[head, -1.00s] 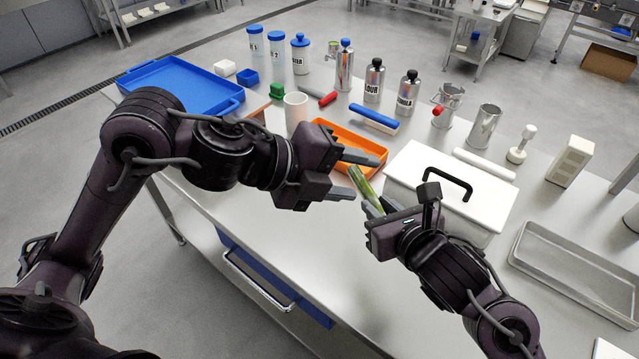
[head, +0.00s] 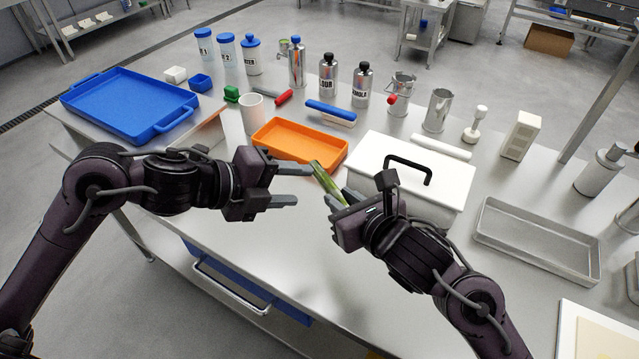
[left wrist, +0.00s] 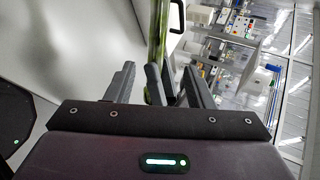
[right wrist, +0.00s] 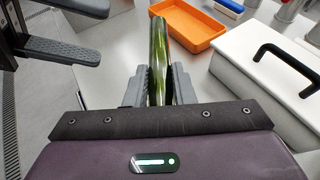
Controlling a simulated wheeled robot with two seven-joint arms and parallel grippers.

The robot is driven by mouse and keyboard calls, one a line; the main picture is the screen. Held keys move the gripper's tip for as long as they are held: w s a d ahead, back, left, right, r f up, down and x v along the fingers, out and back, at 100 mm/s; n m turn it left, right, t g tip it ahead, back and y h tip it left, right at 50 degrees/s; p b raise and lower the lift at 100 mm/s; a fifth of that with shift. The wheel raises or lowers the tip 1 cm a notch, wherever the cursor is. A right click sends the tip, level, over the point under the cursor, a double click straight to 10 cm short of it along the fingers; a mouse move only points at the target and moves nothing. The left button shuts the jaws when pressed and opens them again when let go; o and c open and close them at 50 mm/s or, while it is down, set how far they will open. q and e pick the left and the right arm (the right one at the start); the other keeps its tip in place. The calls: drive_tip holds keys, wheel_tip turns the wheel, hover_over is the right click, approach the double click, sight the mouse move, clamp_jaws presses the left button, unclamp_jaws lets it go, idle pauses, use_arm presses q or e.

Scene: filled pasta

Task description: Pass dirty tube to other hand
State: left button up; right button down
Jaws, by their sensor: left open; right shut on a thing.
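The dirty tube (head: 326,182) is a green, clear-walled tube. My right gripper (head: 340,200) is shut on its lower end and holds it tilted above the table, with the free end pointing up and to the left. In the right wrist view the tube (right wrist: 159,60) stands up between the two fingers. My left gripper (head: 291,185) is open and empty, its fingers pointing toward the tube from the left and apart from it. In the left wrist view the tube (left wrist: 157,35) shows beyond the open fingers.
An orange tray (head: 270,141) lies behind the grippers. A white lidded box (head: 440,165) with a black handle stands close behind my right gripper. A blue tray (head: 130,132) is at the left. Bottles and canisters line the back. The table's front is clear.

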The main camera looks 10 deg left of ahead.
sight(328, 186)
use_arm(q)
drive_tip(key=x, duration=0.7)
drive_tip(key=shift+w+d+f, duration=0.1)
drive_tip(key=shift+d+f, duration=0.05)
drive_tip(key=shift+d, duration=0.1)
drive_tip(key=c, duration=0.9)
clamp_jaws()
use_arm(e)
drive_tip(key=c, duration=1.1)
unclamp_jaws()
drive_tip(key=shift+c, duration=0.2)
